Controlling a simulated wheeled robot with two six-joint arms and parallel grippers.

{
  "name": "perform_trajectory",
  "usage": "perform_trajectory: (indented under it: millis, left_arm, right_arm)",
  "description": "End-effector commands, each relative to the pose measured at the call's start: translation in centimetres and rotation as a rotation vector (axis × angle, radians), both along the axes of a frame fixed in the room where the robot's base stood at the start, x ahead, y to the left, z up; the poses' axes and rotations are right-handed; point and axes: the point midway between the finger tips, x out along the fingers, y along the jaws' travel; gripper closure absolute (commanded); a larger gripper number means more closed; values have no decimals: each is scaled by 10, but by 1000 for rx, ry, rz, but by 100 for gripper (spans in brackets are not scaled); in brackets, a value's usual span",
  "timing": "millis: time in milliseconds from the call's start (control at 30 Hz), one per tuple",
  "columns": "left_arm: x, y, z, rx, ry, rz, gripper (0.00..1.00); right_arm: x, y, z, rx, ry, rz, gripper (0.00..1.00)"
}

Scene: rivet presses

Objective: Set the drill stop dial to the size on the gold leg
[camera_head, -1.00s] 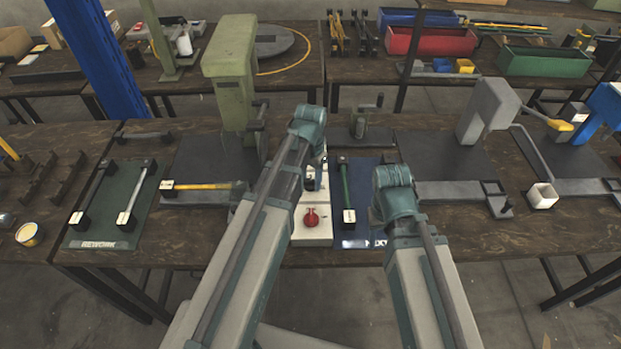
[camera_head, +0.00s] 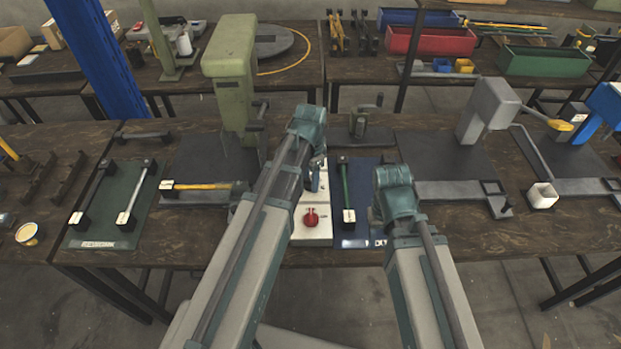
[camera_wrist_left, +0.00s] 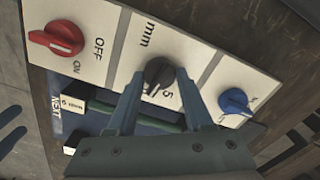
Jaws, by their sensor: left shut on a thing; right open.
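The gold leg (camera_head: 200,186) lies at the front of the green press with a small white tag at its left end; the tag's figure is too small to read. The drill stop dial (camera_wrist_left: 159,72) is a dark knob on the white panel (camera_wrist_left: 113,22), between "mm" and a partly covered marking ending in 5. My left gripper (camera_wrist_left: 161,82) is shut on this knob, one finger on each side. In the head view its arm hides the dial. My right gripper (camera_head: 395,195) hangs over the table right of the panel, apart from the dial, its fingers hidden.
A red knob (camera_wrist_left: 57,38) marked OFF and ON and a blue knob (camera_wrist_left: 235,101) flank the dial. Right of the panel is a blue mat (camera_head: 364,228) with a green leg (camera_head: 345,185). A green rework mat (camera_head: 140,215) lies left. The grey press (camera_head: 488,108) stands right.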

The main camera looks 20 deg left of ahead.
Motion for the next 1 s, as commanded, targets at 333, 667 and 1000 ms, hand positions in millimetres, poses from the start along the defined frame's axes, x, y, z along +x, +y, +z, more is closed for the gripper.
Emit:
perform_trajectory:
  millis: [333, 667, 1000]
  left_arm:
    - [0, 0, 0, 0, 0, -1, 29]
    - [0, 0, 0, 0, 0, 0, 19]
    - [0, 0, 17, 0, 0, 0, 19]
  right_arm:
    - [0, 0, 0, 0, 0, 0, 50]
    - [0, 0, 0, 0, 0, 0, 50]
    - [0, 0, 17, 0, 0, 0, 50]
